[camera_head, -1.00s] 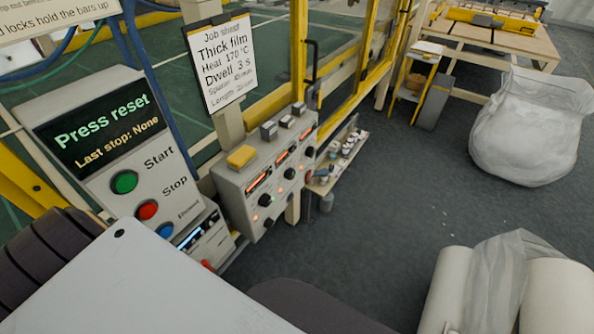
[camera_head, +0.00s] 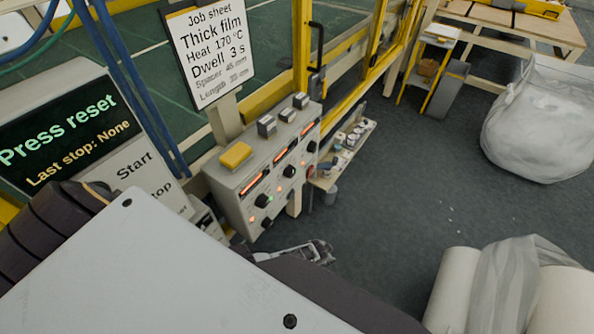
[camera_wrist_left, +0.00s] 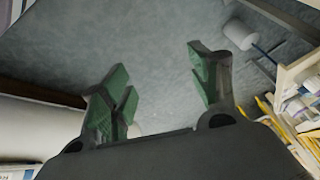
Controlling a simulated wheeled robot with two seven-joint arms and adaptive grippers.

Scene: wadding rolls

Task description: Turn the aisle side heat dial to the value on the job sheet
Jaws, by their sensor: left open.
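The grey control box (camera_head: 236,192) stands beside the yellow frame with several black dials along its sloped face, a near one (camera_head: 264,201), a middle one (camera_head: 289,171) and a far one (camera_head: 311,147). Orange displays sit above them; their digits and labels are too small to read. The job sheet (camera_head: 212,52) above reads Thick film, Heat 170 °C, Dwell 3 s. My left gripper (camera_head: 318,252) is low in front of the box, apart from the dials. In the left wrist view its green-padded fingers (camera_wrist_left: 155,68) are open and empty over the floor. My right gripper is out of view.
The press panel (camera_head: 80,135) reads Press reset, Last stop: None. White rolls (camera_head: 450,290) lie at lower right and a wrapped bundle (camera_head: 540,125) stands behind. Open floor lies between.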

